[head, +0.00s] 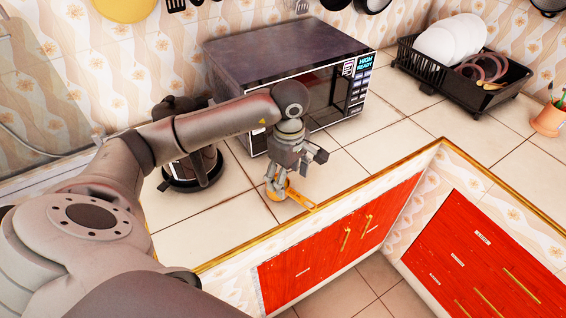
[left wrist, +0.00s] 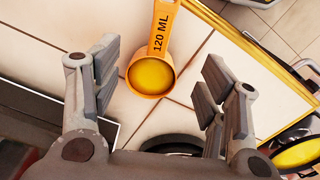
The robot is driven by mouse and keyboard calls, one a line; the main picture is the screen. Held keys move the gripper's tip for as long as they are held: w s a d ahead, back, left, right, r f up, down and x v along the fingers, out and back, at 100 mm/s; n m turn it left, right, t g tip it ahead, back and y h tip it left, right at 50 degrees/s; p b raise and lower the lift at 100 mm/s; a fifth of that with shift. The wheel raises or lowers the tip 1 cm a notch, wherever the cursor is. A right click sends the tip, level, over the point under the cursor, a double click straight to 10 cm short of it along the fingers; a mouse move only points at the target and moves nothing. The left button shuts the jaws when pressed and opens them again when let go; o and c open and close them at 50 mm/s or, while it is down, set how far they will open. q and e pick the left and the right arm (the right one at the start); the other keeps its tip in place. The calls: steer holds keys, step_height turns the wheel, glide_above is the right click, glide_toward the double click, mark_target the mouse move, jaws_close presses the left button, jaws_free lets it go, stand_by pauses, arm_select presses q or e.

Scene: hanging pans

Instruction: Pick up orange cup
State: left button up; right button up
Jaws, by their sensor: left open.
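The orange cup is a small measuring cup (head: 298,197) with a flat handle, on the tiled counter near its front edge. In the left wrist view the cup (left wrist: 151,76) shows its round yellow-orange bowl, and its handle reads "120 ML". My left gripper (head: 277,184) is right over the bowl and partly hides it in the head view. In the left wrist view its fingers (left wrist: 157,68) are open and spread to either side of the bowl, with visible gaps and nothing held. My right gripper is not in view.
A dark microwave (head: 285,58) stands behind the gripper, close to my arm. A glass coffee pot (head: 195,165) is left of it. A black dish rack (head: 430,68) with white plates is at the back right. Counter tiles right of the cup are clear.

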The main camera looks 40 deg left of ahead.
mark_target(290, 191)
arm_select(q)
steer(key=shift+f, duration=0.4)
steer(key=shift+w+f, duration=0.15)
steer(key=shift+f, duration=0.1)
steer(key=f, duration=0.1)
steer(key=f+p, duration=0.2)
steer(key=f, duration=0.1)
steer(key=shift+d, duration=0.35)
steer(key=shift+f, duration=0.55)
steer(key=shift+c, duration=1)
steer(key=c, duration=0.7)
jaws_close()
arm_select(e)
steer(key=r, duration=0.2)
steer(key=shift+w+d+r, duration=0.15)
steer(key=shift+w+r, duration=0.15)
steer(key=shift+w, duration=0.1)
